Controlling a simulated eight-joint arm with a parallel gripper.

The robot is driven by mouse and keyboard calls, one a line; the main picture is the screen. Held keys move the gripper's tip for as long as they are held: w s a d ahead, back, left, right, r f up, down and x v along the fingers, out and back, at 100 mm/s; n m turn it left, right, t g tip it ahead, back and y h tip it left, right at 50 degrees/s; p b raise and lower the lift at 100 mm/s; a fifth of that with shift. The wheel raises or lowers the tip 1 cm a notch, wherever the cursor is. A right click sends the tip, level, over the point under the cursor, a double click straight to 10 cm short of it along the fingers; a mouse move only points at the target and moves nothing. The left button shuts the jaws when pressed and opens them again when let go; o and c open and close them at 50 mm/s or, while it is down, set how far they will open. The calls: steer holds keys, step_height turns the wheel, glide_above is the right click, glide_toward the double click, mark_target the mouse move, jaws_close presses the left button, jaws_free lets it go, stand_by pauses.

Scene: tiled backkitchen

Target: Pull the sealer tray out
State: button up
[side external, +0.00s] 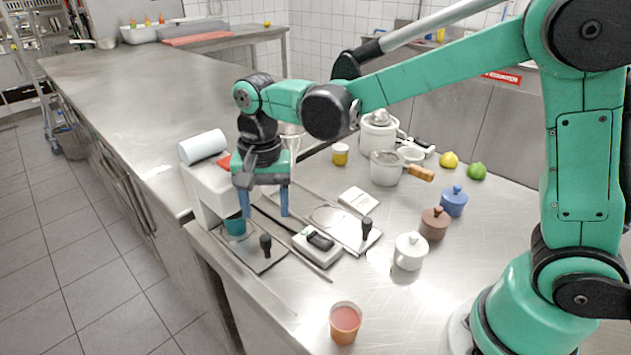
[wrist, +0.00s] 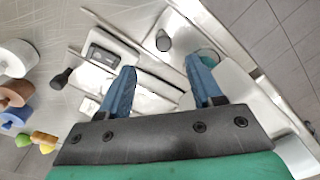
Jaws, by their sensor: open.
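The white sealer (side external: 207,190) stands at the counter's left edge with a pale film roll (side external: 203,146) on top. A flat metal tray (side external: 268,263) with an upright black knob (side external: 265,243) extends from it; a teal cup (side external: 235,226) sits at its sealer end. A second metal plate with a round disc and black knob (side external: 367,230) lies to the right; which is the sealer tray is not certain. My gripper (side external: 264,210) is open and empty above and behind the near knob. In the wrist view the near knob (wrist: 163,41) shows beyond the fingertips (wrist: 162,68).
A small white device with a dark top (side external: 317,246) sits between the two plates. An orange cup (side external: 345,323) stands at the front. White, brown and blue lidded pots (side external: 434,223) stand right. A wooden-handled pot (side external: 388,168) is behind.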

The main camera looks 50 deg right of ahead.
mark_target(266, 237)
steer(key=shift+w+a+f, duration=0.2)
steer(key=shift+a+f, duration=0.05)
steer(key=shift+f, duration=3)
steer(key=shift+c, duration=0.2)
jaws_close()
